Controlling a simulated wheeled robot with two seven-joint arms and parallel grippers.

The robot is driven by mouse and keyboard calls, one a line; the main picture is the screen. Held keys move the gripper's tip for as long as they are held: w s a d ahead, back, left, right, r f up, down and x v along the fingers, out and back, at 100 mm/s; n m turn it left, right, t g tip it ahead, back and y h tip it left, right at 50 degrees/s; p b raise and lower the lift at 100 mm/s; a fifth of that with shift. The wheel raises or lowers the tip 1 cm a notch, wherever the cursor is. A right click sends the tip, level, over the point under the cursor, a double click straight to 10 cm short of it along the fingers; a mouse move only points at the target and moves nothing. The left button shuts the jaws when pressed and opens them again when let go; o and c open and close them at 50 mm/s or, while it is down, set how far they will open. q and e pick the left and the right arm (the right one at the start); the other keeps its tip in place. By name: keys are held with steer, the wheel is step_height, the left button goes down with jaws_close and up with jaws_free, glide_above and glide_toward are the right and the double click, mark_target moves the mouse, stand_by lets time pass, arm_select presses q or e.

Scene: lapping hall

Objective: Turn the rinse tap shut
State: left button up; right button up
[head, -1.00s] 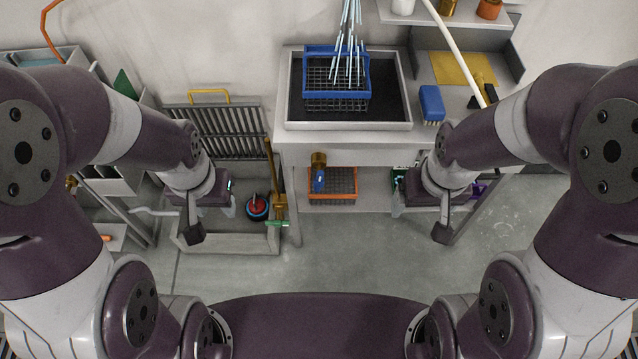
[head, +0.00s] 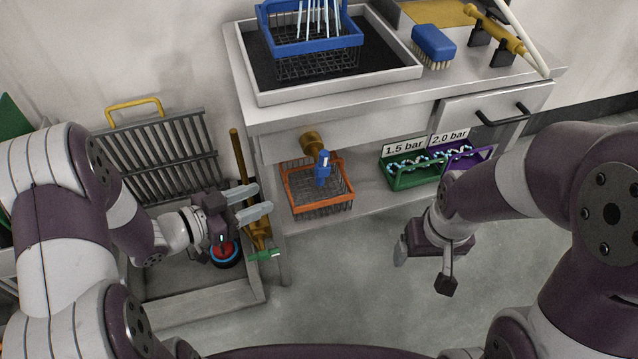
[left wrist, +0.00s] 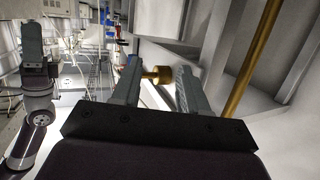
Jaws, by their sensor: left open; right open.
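The rinse tap has a brass body (head: 312,142) on the front of the sink bench, under the basin. Its blue lever (head: 323,170) hangs downward. Thin streams of water (head: 318,18) fall into the blue basket in the basin. My left gripper (head: 264,198) is open and empty, to the left of the tap and lower in the picture, its fingers pointing right. In the left wrist view a brass piece (left wrist: 157,75), apparently the tap body, shows between the open fingers, apart from them; the lever is not clear there. My right gripper (head: 424,268) is open and empty, low at the right.
An orange wire basket (head: 318,204) sits on the lower shelf below the tap. A brass-coloured pole (head: 239,158) stands just left of the bench, near my left gripper. Green (head: 402,177) and purple crates are right on the shelf. The floor in front is clear.

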mark_target(318, 168)
arm_select(q)
step_height(318, 168, up, 5)
steer(key=s+d+m+h, duration=0.2)
steer(key=h, duration=0.1)
steer(key=shift+g+h, duration=0.3)
steer(key=b+x, duration=0.3)
steer(key=x, duration=0.9)
steer(key=shift+r, duration=0.15)
steer(key=shift+w+d+r, duration=0.1)
steer(key=shift+w+d, duration=0.15)
steer(key=shift+d, duration=0.2)
arm_select(e)
step_height(318, 168, down, 3)
steer(key=shift+s+r, duration=0.1)
steer(key=shift+r, duration=0.1)
arm_select(q)
jaws_close()
arm_select(e)
steer(key=shift+d+r, duration=0.1)
steer(key=shift+r, duration=0.05)
